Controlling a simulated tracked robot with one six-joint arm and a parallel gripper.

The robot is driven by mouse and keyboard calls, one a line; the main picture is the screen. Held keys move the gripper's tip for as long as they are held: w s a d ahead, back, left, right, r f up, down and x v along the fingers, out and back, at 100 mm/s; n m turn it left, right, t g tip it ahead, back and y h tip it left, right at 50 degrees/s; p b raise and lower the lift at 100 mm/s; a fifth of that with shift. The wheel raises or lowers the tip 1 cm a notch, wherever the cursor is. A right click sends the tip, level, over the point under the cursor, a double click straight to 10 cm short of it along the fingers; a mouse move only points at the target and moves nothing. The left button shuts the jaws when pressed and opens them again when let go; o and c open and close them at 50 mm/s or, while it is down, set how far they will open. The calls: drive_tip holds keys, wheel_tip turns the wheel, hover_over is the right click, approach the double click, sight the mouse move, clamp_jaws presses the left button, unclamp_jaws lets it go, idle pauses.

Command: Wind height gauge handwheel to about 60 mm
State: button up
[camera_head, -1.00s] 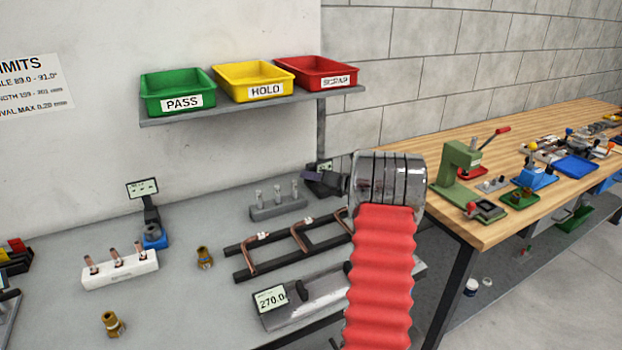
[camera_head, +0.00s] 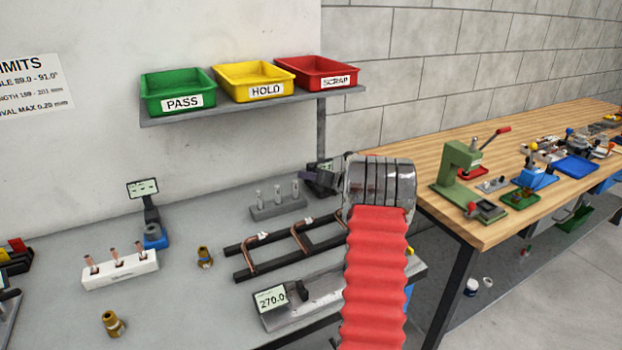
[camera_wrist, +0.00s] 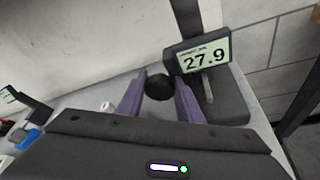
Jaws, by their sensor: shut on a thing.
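In the wrist view, the height gauge display (camera_wrist: 203,59) reads 27.9. It sits on a dark column and base (camera_wrist: 228,108). A black round handwheel (camera_wrist: 158,87) lies between the two purple fingers of my gripper (camera_wrist: 159,92), which is shut on it. In the head view, my gripper (camera_head: 312,176) reaches left from my wrist toward the gauge (camera_head: 322,178), at the back right of the grey bench. My wrist and red sleeve hide part of the gauge there.
A grey block with several pins (camera_head: 278,207) stands left of my gripper. A dark rack with copper tubes (camera_head: 290,247) and a length gauge reading 270.0 (camera_head: 270,299) lie in front. A shelf (camera_head: 250,108) with green, yellow and red bins hangs above.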

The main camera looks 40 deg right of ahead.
drive_tip(key=shift+c, duration=1.3)
drive_tip(key=shift+m, duration=0.3)
drive_tip(key=shift+s+d+f+m+t+y, duration=0.15)
drive_tip(key=shift+m+t+y, duration=0.3)
drive_tip(key=shift+m, duration=0.45)
drive_tip(key=shift+m+t+y, duration=0.55)
drive_tip(key=shift+m+t, duration=0.2)
drive_tip(key=shift+m, duration=1.05)
drive_tip(key=shift+d, duration=0.1)
drive_tip(key=o, duration=1)
